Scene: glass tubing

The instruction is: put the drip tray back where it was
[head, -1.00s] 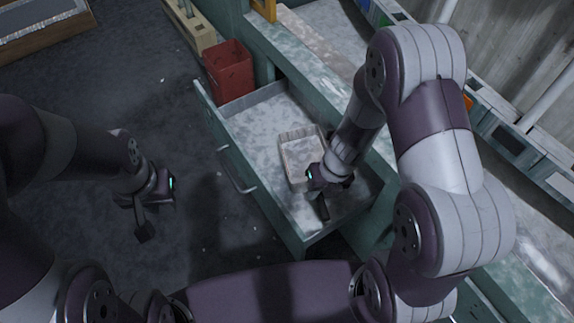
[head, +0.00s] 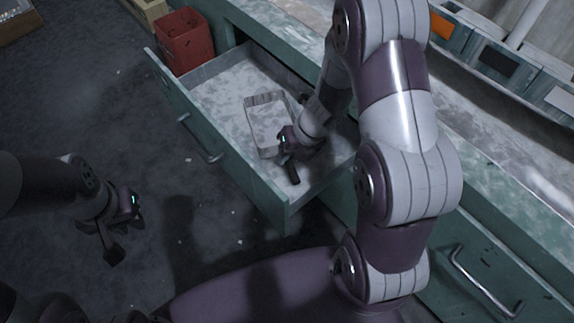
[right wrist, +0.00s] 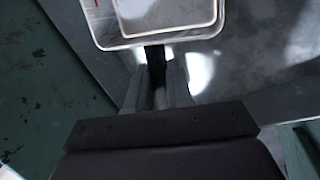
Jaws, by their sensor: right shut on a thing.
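The drip tray (head: 264,99) is a shallow pale rectangular tray. It lies inside the open drawer (head: 215,92), near its middle. My right gripper (head: 283,150) is down in the drawer at the tray's near right side. In the right wrist view the tray (right wrist: 158,41) shows at the top, with the fingers (right wrist: 155,78) at its near wall; they are shut on that wall. Whether the tray rests fully on the drawer floor is hard to tell. My left gripper (head: 112,250) hangs over the dark floor at the left, away from the drawer; its jaws are unclear.
A red bin (head: 184,42) stands by the drawer's far left corner. The green bench (head: 275,35) runs behind the drawer, with another closed drawer (head: 480,280) at the lower right. The drawer floor left of the tray is clear.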

